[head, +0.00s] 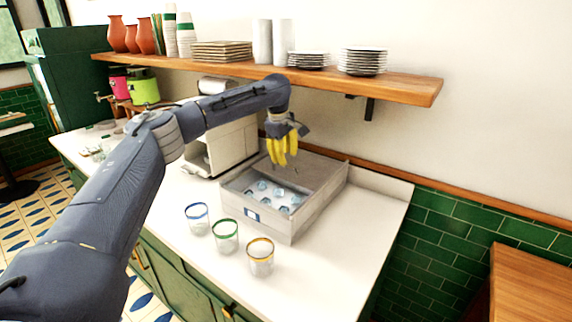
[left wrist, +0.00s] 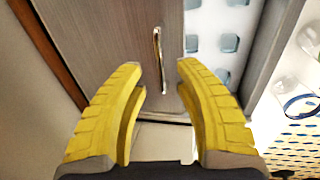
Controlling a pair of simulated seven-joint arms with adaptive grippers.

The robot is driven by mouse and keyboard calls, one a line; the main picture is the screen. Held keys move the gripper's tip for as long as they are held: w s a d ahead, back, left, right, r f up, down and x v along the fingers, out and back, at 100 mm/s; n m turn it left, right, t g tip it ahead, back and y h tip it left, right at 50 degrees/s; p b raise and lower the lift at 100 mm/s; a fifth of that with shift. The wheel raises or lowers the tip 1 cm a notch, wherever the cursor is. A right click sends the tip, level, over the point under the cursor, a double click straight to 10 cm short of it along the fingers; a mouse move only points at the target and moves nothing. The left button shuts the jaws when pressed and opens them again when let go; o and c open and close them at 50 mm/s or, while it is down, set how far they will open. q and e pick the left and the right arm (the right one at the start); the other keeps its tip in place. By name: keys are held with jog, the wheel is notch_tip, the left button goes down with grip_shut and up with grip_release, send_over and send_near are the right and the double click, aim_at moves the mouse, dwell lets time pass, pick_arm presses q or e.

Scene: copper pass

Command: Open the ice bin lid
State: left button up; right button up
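The grey ice bin (head: 272,226) stands on the white counter, with pale blue ice cubes (head: 268,191) showing in its uncovered part. In the left wrist view a flat grey lid panel (left wrist: 105,38) covers another part, and ice (left wrist: 229,43) shows beside it. A thin metal handle (left wrist: 157,48) stands on the lid. My left gripper (head: 284,160) has yellow fingers and hangs over the bin. In the left wrist view it is open (left wrist: 160,78), with the handle in line with the gap between its fingers. I cannot tell whether they touch it. My right gripper is out of view.
Glasses with blue (head: 197,219), green (head: 225,237) and amber (head: 260,257) rims stand in front of the bin. A white machine (head: 228,145) stands behind left. A wooden shelf (head: 400,88) with plates and cups hangs above. The counter's right front is clear.

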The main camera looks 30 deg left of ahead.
pick_arm(q)
jog(key=shift+w+f, duration=0.2)
jog(key=shift+f, duration=0.65)
jog(key=shift+w+f, duration=0.15)
jog(key=shift+f, duration=0.7)
grip_shut()
